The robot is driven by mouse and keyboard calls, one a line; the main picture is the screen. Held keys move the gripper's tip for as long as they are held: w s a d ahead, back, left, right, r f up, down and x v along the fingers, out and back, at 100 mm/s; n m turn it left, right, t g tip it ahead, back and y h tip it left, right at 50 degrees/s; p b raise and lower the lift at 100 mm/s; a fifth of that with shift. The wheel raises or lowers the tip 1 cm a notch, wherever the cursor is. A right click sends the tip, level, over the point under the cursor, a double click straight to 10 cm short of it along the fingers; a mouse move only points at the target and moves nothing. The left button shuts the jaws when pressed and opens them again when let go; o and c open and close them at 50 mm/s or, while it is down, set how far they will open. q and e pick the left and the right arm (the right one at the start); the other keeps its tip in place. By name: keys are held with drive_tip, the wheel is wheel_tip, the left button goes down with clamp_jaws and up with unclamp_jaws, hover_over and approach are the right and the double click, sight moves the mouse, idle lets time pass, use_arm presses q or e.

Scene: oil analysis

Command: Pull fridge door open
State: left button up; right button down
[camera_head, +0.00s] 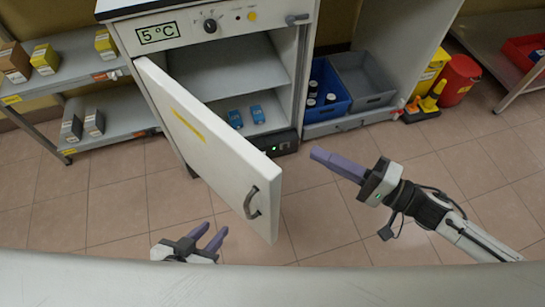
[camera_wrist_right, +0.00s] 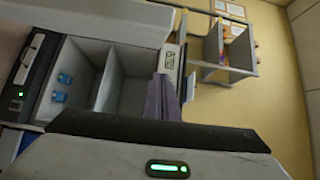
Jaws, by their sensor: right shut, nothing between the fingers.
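The fridge (camera_head: 222,75) stands in the head view with a 5 °C display on its top panel. Its white door (camera_head: 205,140) is partly open, swung out toward me, and its dark handle (camera_head: 251,202) is on the outer face near the free edge. Two blue items (camera_head: 246,115) lie inside on the bottom. My left gripper (camera_head: 212,238) is open and empty, just left of the handle and apart from it. My right gripper (camera_head: 316,154) is shut and empty, right of the door. The right wrist view shows its fingers (camera_wrist_right: 161,96) in front of the fridge interior (camera_wrist_right: 112,80).
A blue crate (camera_head: 331,88) with dark bottles and a grey crate (camera_head: 364,80) stand right of the fridge. A red container (camera_head: 459,80) is further right. Shelves with yellow boxes (camera_head: 44,59) stand at the left. The tiled floor (camera_head: 325,222) around the door is clear.

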drive_tip(key=w+a+b, duration=0.1)
drive_tip(key=a, duration=1)
drive_tip(key=shift+w+a+g, duration=0.2)
drive_tip(key=shift+w+g, duration=0.1)
drive_tip(key=shift+w, duration=0.05)
